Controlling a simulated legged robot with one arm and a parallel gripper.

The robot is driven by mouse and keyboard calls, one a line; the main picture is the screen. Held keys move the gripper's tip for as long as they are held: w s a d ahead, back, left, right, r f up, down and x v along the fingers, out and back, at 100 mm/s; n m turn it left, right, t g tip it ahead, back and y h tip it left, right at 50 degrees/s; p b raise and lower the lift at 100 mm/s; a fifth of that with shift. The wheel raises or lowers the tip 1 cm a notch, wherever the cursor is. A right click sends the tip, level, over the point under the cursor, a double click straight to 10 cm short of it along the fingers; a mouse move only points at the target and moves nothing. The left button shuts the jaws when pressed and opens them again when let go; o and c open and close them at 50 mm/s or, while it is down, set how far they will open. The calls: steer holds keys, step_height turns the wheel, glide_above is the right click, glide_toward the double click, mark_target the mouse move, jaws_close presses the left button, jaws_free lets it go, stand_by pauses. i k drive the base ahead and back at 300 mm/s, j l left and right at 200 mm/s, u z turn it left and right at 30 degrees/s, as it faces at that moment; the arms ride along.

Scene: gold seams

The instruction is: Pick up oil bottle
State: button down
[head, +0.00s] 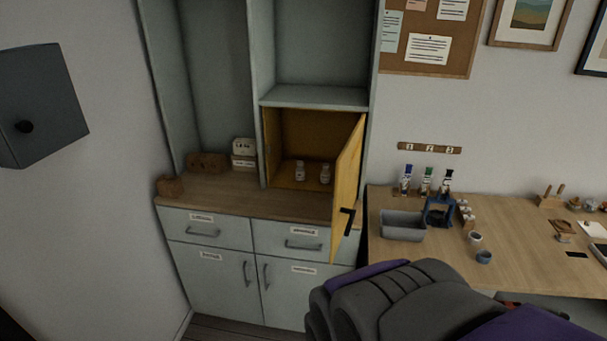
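Two small pale bottles stand upright inside an open yellow cabinet (290,135): a left bottle (300,171) and a right bottle (325,174). Their labels are too small to read, so I cannot tell which, if either, is the oil bottle. The cabinet's yellow door (347,185) is swung outward on the right side and has a black handle (347,221). My grey and purple arm fills the bottom right, in front of the drawers and table. My gripper does not show, and nothing visible touches the bottles.
A wooden counter (225,192) over grey drawers carries brown blocks (207,162) and white labelled boxes (244,152). At right, a wooden table (400,256) holds a grey bin (402,225), a dark blue stand (440,211), several tubes (428,181) and small cups (475,238). A dark wall box (40,105) hangs left.

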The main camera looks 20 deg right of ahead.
mark_target(300, 172)
steer(key=i+z, duration=0.15)
steer(key=z, duration=0.3)
steer(key=i+j+z, duration=0.15)
steer(key=z, duration=0.3)
steer(key=i+j+z, duration=0.15)
steer(key=z, duration=0.3)
steer(key=i+j+z, duration=0.1)
steer(key=z, duration=0.35)
steer(key=i+j, duration=0.1)
steer(key=j, duration=0.3)
steer(key=i+j+z, duration=0.1)
steer(key=j, duration=0.25)
steer(key=i+j+z, duration=0.1)
steer(key=j, duration=0.3)
steer(key=i+j, duration=0.1)
steer(key=j, duration=0.3)
steer(key=l+z, duration=0.1)
steer(key=j, duration=0.1)
